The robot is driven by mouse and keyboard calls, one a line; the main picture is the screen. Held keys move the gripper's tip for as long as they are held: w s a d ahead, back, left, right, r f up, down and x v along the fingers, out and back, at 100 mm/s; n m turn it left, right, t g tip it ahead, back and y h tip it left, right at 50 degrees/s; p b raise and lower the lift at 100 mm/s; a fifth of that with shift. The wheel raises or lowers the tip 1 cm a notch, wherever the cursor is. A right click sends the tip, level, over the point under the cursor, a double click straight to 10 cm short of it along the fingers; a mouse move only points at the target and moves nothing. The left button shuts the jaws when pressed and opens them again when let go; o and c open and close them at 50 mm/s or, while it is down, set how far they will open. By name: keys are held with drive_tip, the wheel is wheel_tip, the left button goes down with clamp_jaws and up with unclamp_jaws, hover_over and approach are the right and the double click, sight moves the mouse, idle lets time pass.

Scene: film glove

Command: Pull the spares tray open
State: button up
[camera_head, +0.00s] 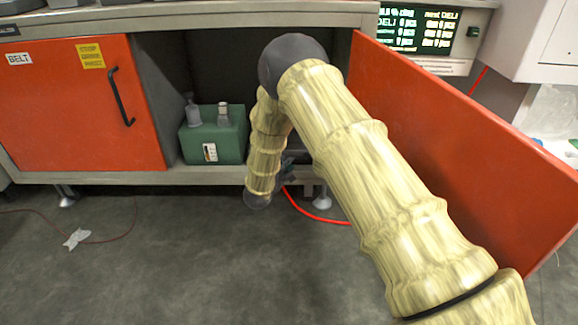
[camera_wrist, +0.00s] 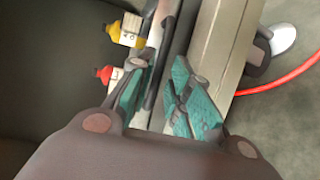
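My gripper (camera_wrist: 160,78) shows in the wrist view with two teal fingers apart. A narrow grey and dark edge, likely the spares tray's front or handle (camera_wrist: 154,92), runs between them; I cannot tell whether either finger touches it. Two small pale items, one with a yellow cap (camera_wrist: 130,30) and one with a red cap (camera_wrist: 105,74), lie left of the fingers, perhaps in the tray. In the head view my gripper (camera_head: 287,163) is low in the open cabinet bay, mostly hidden behind my arm. The tray is largely hidden there.
The orange cabinet door (camera_head: 455,120) stands open on the right, close to my arm. A green box (camera_head: 215,135) with bottles sits left of my arm. The closed orange panel (camera_head: 75,110) is farther left. A red cable (camera_head: 315,214) lies on the floor. The floor in front is mostly clear.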

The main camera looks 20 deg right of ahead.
drive_tip(key=shift+b+x, duration=0.55)
drive_tip(key=shift+x, duration=1.05)
drive_tip(key=shift+s, duration=0.1)
drive_tip(key=shift+c, duration=0.3)
clamp_jaws()
